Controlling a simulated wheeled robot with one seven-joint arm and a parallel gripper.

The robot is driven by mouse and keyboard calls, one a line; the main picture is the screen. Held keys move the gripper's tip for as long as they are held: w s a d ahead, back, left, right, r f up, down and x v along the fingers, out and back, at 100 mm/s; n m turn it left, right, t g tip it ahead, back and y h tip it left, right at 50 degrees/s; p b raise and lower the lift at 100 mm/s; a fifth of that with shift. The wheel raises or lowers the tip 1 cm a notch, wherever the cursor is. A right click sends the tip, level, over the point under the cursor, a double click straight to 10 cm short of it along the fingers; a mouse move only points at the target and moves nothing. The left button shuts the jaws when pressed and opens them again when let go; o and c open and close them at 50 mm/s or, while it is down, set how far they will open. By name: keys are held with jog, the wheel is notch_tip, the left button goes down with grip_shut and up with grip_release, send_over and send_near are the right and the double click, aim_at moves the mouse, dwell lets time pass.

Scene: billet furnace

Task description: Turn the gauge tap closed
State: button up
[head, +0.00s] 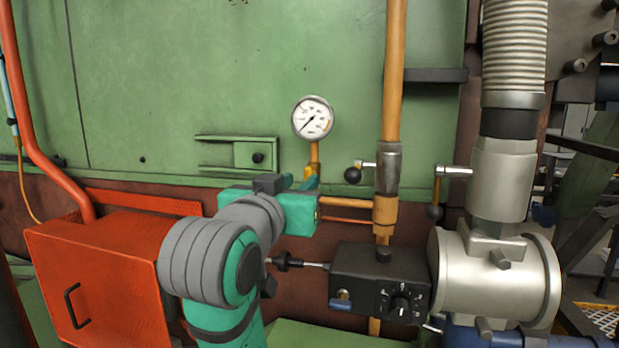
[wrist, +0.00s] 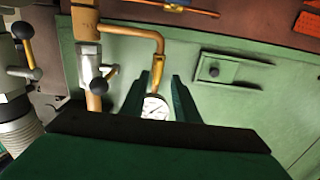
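The pressure gauge (head: 313,117) has a round white dial and stands on a brass stem at the green panel. The yellow-brass tap fitting (head: 313,168) is just below it, partly hidden by my gripper (head: 309,184). In the wrist view, the picture is upside down and my gripper (wrist: 161,77) has its two green fingers apart. The brass fitting (wrist: 155,75) shows between the fingertips, and the gauge dial (wrist: 155,107) shows behind it, between the fingers. I cannot tell whether a finger touches the fitting. The tap's handle is not clearly visible.
A silver valve (head: 388,168) with a black ball lever (head: 353,175) is right of the gauge on the orange pipe. A black control box (head: 380,280) is below. A large silver pipe (head: 497,275) is at right, an orange box (head: 100,285) at left.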

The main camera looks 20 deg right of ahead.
aim_at(306, 178)
jog(key=shift+d+x, duration=0.2)
jog(key=shift+x, duration=2.25)
jog(key=shift+s, duration=0.15)
grip_shut()
